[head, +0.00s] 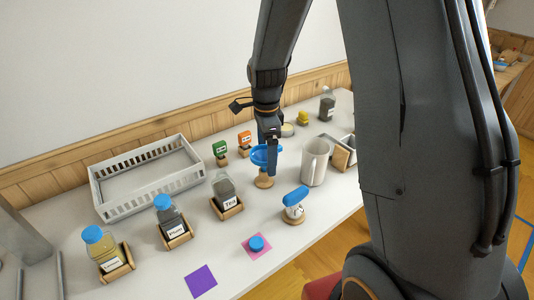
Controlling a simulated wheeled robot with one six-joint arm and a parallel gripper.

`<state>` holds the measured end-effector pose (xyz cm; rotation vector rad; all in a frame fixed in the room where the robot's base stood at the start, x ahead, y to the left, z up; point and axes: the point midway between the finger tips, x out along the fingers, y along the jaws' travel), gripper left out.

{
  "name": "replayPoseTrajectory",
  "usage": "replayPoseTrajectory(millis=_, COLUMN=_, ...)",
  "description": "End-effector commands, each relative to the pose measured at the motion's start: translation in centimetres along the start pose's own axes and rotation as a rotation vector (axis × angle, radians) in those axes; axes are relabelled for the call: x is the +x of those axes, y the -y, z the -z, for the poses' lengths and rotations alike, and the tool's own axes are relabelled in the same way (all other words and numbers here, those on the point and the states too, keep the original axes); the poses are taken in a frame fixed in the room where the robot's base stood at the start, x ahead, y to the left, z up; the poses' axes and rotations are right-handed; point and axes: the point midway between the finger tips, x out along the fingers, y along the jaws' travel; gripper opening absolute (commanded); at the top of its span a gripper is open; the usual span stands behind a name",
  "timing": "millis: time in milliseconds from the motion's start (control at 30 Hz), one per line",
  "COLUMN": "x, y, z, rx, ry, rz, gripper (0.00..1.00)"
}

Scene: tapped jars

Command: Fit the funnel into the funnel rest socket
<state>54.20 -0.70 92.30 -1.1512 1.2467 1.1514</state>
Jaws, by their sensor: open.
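The blue funnel (259,158) is upright on the round wooden funnel rest (264,181), a little right of the table's middle. The funnel's lower part meets the top of the rest; whether it is fully seated in the socket I cannot tell. My gripper (271,152) points down over the funnel, with its fingers at the right part of the rim. It is open. The fingers hide part of the funnel's rim, and the socket opening is hidden.
A white jug (314,163) stands close to the right of the funnel. The Tea jar (224,188) is to the left, in a wooden holder. A white basket (104,207) is at the back left. The front table is mostly clear around a purple square (201,281).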

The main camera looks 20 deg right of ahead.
Motion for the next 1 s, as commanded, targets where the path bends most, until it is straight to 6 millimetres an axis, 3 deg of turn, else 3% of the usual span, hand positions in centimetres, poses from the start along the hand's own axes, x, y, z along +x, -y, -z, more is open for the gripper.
replayPoseTrajectory(millis=1000, x=-2.8, y=0.0, z=0.0, rx=0.0, ry=0.0, rz=0.001, gripper=0.88)
